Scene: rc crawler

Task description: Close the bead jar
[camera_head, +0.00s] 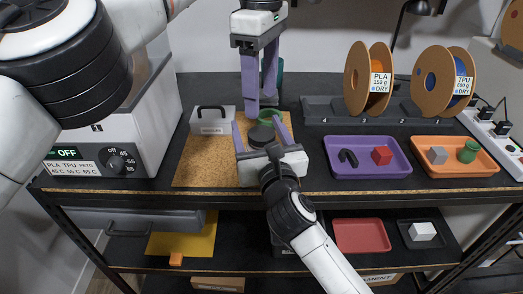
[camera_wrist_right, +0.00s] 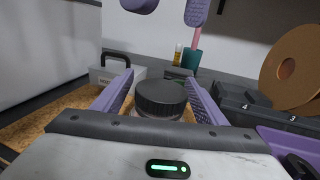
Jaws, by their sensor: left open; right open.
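The bead jar (camera_wrist_right: 160,112) stands on the cork mat, and a black ribbed lid (camera_wrist_right: 161,95) sits on its top; I cannot tell if the lid is fully seated. The lid (camera_head: 261,135) also shows dark in the head view. My right gripper (camera_head: 262,128) is open, with its purple fingers on either side of the jar and lid, apparently apart from them. My left gripper (camera_head: 261,109) is open and empty, pointing down above and behind the jar. Its fingertips also show at the top of the right wrist view. The beads are not visible.
A green ring-shaped thing (camera_head: 270,116) is behind the jar. A grey handled box (camera_head: 212,121) stands to the left on the cork mat (camera_head: 205,160). A white dryer (camera_head: 130,125) is further left. A purple tray (camera_head: 345,170) and spools (camera_head: 357,80) are at right.

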